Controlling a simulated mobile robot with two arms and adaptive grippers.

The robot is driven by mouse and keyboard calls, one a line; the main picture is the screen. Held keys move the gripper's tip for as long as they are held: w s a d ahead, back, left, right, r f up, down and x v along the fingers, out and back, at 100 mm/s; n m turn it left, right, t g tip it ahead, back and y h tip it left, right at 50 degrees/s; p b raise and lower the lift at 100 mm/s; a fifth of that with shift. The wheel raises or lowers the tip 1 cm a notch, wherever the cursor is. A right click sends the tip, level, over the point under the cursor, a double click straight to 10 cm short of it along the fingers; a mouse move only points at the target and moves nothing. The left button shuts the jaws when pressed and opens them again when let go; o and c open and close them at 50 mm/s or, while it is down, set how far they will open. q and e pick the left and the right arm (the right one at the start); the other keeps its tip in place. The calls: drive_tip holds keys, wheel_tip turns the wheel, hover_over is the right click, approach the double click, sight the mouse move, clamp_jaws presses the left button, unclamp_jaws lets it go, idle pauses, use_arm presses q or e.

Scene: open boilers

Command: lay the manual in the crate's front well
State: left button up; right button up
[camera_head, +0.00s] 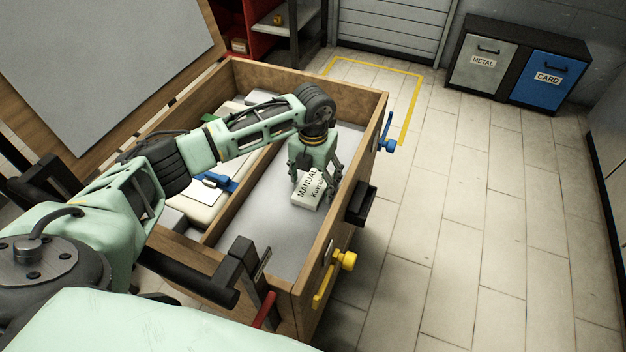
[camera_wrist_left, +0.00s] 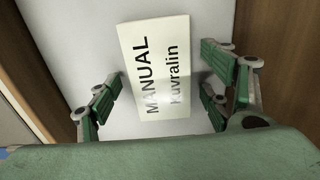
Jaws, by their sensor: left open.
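The manual (camera_head: 307,192) is a small white booklet with the print "MANUAL Kuvralin". It lies on the grey floor of the crate's right-hand well (camera_head: 278,228). The wooden crate (camera_head: 320,262) has a divider between this well and the left one. My left gripper (camera_head: 316,190) is low in the well over the manual. In the left wrist view the manual (camera_wrist_left: 158,65) lies between the open fingers (camera_wrist_left: 160,100), with a gap seen on both sides. My right gripper is not in view.
The crate's left well holds pale items and a blue clip-like thing (camera_head: 215,181). The lid (camera_head: 90,60) stands raised at the left. Yellow (camera_head: 335,277) and blue latches (camera_head: 386,135) stick out from the crate's right wall. METAL (camera_head: 483,62) and CARD bins (camera_head: 547,77) stand far back; the tiled floor is clear.

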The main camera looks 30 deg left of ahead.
sight(313, 184)
use_arm(q)
drive_tip(key=shift+r, duration=0.2)
wheel_tip(313, 184, up, 12)
drive_tip(key=p, duration=0.1)
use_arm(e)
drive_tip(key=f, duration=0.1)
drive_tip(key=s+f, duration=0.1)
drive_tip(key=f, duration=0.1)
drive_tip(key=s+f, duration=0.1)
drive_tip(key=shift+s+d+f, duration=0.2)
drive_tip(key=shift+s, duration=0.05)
use_arm(q)
drive_tip(key=shift+p, duration=0.3)
